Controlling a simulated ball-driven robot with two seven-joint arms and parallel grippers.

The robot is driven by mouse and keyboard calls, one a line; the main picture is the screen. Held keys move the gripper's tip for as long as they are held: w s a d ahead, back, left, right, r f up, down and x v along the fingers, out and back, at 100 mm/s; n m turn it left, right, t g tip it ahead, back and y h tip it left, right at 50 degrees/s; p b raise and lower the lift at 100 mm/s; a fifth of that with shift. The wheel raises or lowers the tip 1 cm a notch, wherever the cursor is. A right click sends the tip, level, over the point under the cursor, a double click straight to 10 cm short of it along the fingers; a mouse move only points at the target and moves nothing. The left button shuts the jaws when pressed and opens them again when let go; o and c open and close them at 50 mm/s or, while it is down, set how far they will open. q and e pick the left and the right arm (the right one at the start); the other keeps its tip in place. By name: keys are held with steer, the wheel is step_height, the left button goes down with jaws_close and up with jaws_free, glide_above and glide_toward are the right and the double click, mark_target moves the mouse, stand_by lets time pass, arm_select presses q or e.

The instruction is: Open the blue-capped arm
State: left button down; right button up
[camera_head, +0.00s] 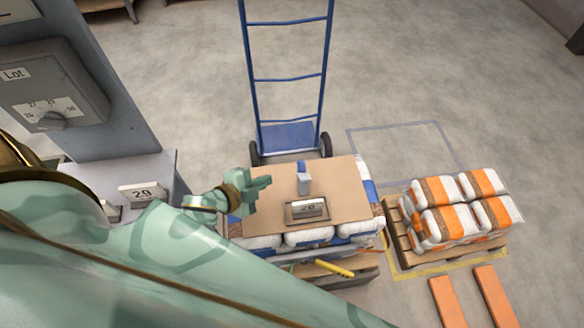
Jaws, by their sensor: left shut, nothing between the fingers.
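My left gripper (262,185), pale green with a brass ring at the wrist, is shut and empty over the left part of a cardboard sheet (345,180). A small grey upright piece with a blue top (304,178) is on the sheet, a short way to the right of my fingertips and apart from them in the picture. It is the only blue-topped piece that I see near the gripper; I cannot tell whether it is an arm or how it opens. My right gripper is not in view.
White bags (308,237) lie under the sheet on a pallet, with a yellow bar (335,268) in front. A blue hand truck (288,135) stands behind. A grey machine with a Lot dial (50,118) is at left. Orange-and-white bags (455,220) sit on a pallet at right.

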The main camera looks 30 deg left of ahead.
mark_target(298, 165)
arm_select(q)
steer(key=b+x, duration=0.2)
steer(key=x, duration=0.9)
steer(key=shift+d+f+b, duration=0.1)
steer(key=shift+f+b, duration=0.05)
steer(key=shift+b, duration=0.15)
steer(key=shift+w+d+f, duration=0.15)
steer(key=shift+w, duration=0.2)
steer(key=shift+w+a+f, duration=0.1)
steer(key=shift+w+a, duration=0.15)
steer(key=shift+w, duration=0.05)
steer(key=shift+w+a+f+b, duration=0.25)
steer(key=shift+w+a+f, duration=0.2)
steer(key=shift+w, duration=0.15)
steer(key=shift+w+a+f+b, duration=0.2)
steer(key=shift+w+a+f, duration=0.3)
steer(key=shift+w, duration=0.1)
steer(key=shift+d+r, duration=0.1)
